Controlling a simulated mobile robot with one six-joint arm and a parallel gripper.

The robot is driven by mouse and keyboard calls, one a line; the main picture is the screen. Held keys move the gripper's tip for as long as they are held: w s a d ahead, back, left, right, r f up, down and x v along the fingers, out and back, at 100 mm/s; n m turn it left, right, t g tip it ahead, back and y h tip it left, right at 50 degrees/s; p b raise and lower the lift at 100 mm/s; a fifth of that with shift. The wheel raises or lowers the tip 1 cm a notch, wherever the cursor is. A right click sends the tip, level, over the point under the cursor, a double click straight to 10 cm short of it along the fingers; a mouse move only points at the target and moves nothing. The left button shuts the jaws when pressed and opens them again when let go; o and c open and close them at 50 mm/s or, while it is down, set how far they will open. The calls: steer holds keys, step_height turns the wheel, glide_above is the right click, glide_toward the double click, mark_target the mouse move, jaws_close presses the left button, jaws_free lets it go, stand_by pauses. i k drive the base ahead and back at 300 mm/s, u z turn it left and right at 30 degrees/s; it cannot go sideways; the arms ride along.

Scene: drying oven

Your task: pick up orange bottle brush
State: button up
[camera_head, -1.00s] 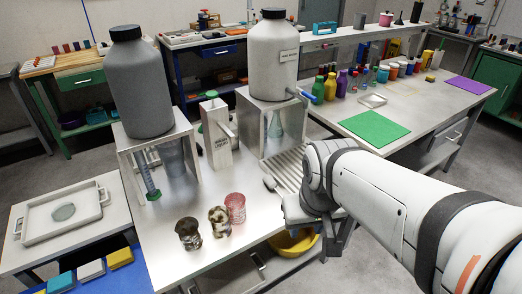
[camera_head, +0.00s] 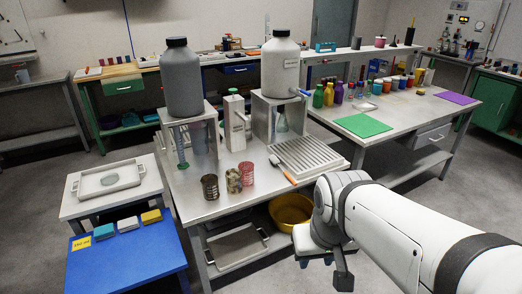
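A brush with an orange handle and a pale head (camera_head: 283,171) lies on the metal table, along the left edge of the ribbed drainboard (camera_head: 312,155). Its orange handle end points toward the table's front edge. My gripper (camera_head: 318,262) hangs low in front of the table, to the right of the yellow bowl, well apart from the brush. My wrist hides part of the gripper, and its finger opening is not clear. Nothing shows in it.
Three cans, one of them red (camera_head: 252,175), stand left of the brush. A large white bottle (camera_head: 280,65) and a grey bottle (camera_head: 182,78) stand on metal stands behind. A yellow bowl (camera_head: 290,210) sits on the lower shelf. Open floor lies in front.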

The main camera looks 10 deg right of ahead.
mark_target(274, 160)
steer(key=u, duration=0.2)
steer(key=i, duration=1.7)
steer(key=z, duration=0.65)
